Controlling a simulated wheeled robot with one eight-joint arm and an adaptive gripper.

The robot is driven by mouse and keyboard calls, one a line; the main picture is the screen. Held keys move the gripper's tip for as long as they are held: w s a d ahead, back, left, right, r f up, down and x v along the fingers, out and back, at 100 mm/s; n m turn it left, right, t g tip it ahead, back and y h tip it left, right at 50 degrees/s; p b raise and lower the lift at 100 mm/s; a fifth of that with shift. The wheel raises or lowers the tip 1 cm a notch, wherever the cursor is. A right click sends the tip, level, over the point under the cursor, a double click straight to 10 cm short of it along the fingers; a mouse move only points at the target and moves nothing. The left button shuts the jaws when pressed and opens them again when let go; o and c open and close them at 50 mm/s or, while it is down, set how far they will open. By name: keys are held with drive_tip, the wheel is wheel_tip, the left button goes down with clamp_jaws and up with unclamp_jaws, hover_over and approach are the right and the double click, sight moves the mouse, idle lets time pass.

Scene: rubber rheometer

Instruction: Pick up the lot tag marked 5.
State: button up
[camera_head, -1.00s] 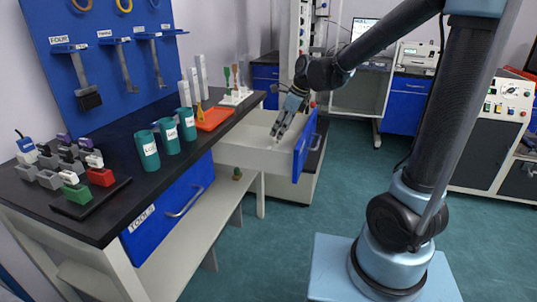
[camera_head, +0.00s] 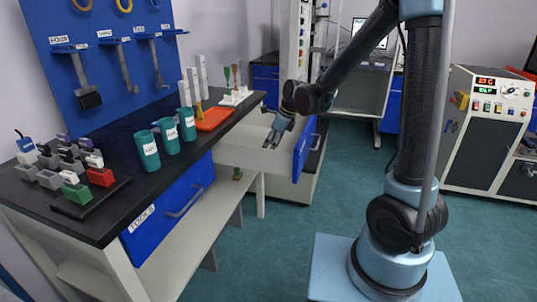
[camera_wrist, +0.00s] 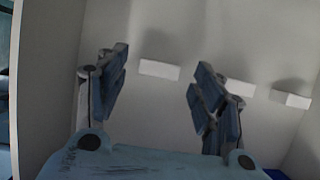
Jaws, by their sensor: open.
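Three small white blocks, which look like tags, lie in a row in the open drawer: a left one (camera_wrist: 159,69), a middle one (camera_wrist: 240,88) and a right one (camera_wrist: 291,99). No number can be read on any of them, so I cannot tell which is marked 5. My gripper (camera_wrist: 160,82) is open and empty. In the wrist view the left tag shows between its fingertips, and the right finger partly overlaps the middle tag's left side. In the head view my gripper (camera_head: 270,141) points down inside the drawer (camera_head: 232,157).
The drawer's blue front (camera_head: 304,150) and pale side walls surround my gripper closely. The black benchtop (camera_head: 110,138) beside it carries teal cups (camera_head: 147,150), an orange tray (camera_head: 214,118) and several small coloured blocks. The floor in front is clear.

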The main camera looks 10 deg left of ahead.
drive_tip(key=shift+x, duration=0.85)
drive_tip(key=shift+c, duration=0.6)
drive_tip(key=c, duration=0.8)
drive_tip(key=shift+r, duration=0.15)
